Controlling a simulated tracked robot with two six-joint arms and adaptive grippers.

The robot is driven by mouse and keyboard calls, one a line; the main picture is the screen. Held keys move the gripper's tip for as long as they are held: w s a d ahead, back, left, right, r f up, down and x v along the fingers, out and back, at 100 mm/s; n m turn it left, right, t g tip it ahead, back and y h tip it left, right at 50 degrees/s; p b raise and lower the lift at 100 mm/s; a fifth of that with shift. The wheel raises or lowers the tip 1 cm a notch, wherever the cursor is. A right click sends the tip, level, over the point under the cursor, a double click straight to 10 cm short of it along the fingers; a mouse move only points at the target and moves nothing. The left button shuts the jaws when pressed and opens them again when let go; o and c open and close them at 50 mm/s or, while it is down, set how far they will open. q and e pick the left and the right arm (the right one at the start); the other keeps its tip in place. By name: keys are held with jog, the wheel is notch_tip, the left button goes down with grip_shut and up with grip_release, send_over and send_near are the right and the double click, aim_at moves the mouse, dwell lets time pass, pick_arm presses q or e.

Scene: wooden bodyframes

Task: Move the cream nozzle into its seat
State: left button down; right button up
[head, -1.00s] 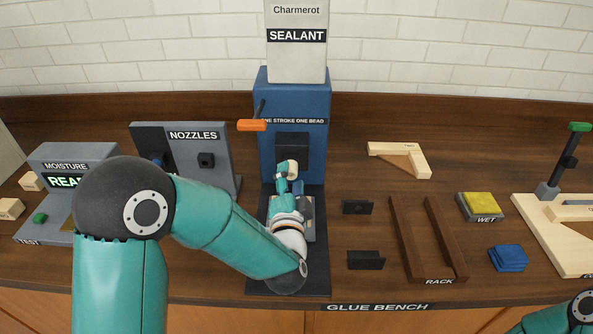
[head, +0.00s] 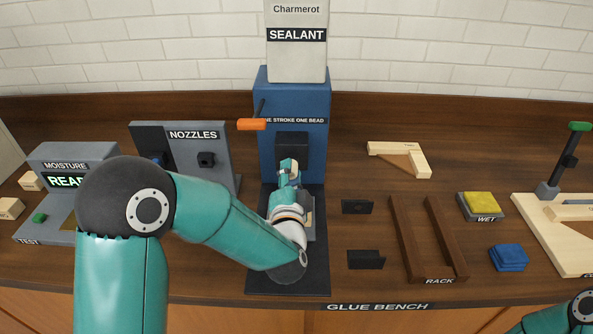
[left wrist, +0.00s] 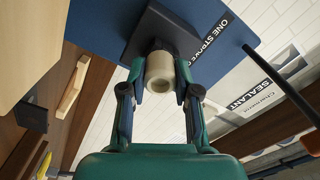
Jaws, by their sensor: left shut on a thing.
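The cream nozzle (left wrist: 160,72) is between the fingers of my left gripper (left wrist: 158,88), which is shut on it. In the left wrist view its far end meets or overlaps a dark round seat on the dark block (left wrist: 150,28) of the blue dispenser. I cannot tell whether it touches or is inside. In the head view my left gripper (head: 288,172) is in front of the dispenser's dark block (head: 292,145), and the nozzle is mostly hidden by the gripper. My right gripper is out of view.
The blue dispenser (head: 268,165) has an orange-handled lever (head: 252,125) at its left. The grey nozzle stand (head: 213,165) is to the left. Two small black brackets (head: 357,207) and a brown rack (head: 408,240) lie to the right. A wooden frame piece (head: 420,163) lies behind the rack.

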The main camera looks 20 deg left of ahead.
pick_arm(q)
jog(key=shift+b+v, duration=0.3)
jog(key=shift+v, duration=0.6)
jog(key=shift+v, duration=0.9)
jog(key=shift+f, duration=0.1)
dwell(1.2)
